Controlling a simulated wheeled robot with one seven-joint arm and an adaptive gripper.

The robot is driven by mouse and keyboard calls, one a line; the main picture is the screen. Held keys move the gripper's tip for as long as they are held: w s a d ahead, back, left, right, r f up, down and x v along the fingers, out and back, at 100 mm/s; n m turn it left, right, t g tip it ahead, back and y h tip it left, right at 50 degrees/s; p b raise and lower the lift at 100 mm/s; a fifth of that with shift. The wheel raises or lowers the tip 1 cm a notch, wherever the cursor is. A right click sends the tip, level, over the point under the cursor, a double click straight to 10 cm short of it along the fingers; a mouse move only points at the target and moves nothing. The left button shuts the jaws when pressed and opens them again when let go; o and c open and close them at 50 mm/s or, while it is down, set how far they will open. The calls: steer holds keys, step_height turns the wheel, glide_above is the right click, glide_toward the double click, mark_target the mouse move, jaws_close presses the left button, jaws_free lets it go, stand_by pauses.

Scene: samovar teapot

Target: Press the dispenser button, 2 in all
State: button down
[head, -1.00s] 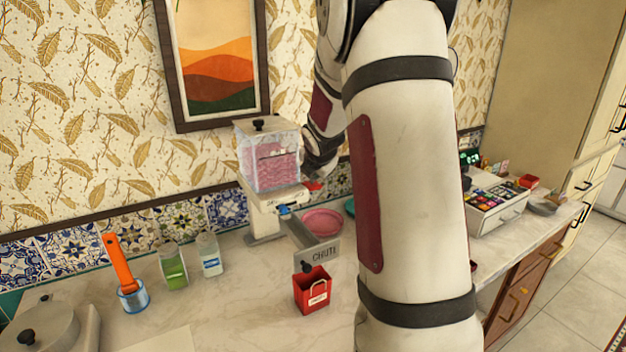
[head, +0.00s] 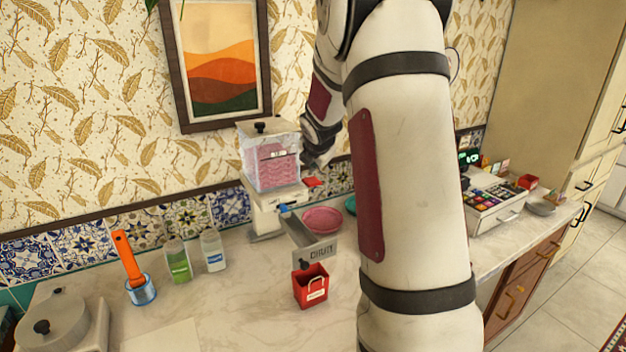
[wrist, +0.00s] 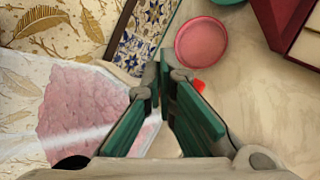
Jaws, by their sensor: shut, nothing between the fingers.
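The dispenser (head: 265,216) has a pale base and a clear hopper (head: 270,158) with pink contents; the hopper also fills the left of the wrist view (wrist: 88,110). A small red part, seemingly the button (head: 313,182), sticks out at its right; a red piece (wrist: 198,86) shows beside my fingers in the wrist view. A grey chute (head: 312,250) slopes forward, with a blue piece (head: 284,208) near its top. My gripper (wrist: 164,76) is shut and empty, just above the red part; contact cannot be told.
A pink bowl (head: 322,219) lies behind the chute. A green jar (head: 179,264), a clear jar (head: 213,252) and an orange-handled tool (head: 130,262) stand left. A tray of coloured pieces (head: 495,203) is right, past my arm. The front counter is mostly clear.

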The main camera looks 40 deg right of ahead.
mark_target(315, 180)
steer(key=shift+s+r+p, duration=0.2)
steer(key=shift+r+p, duration=1.1)
steer(key=shift+r, duration=0.55)
steer(key=shift+w+r, duration=0.1)
steer(key=shift+r, duration=0.1)
stand_by(0.4)
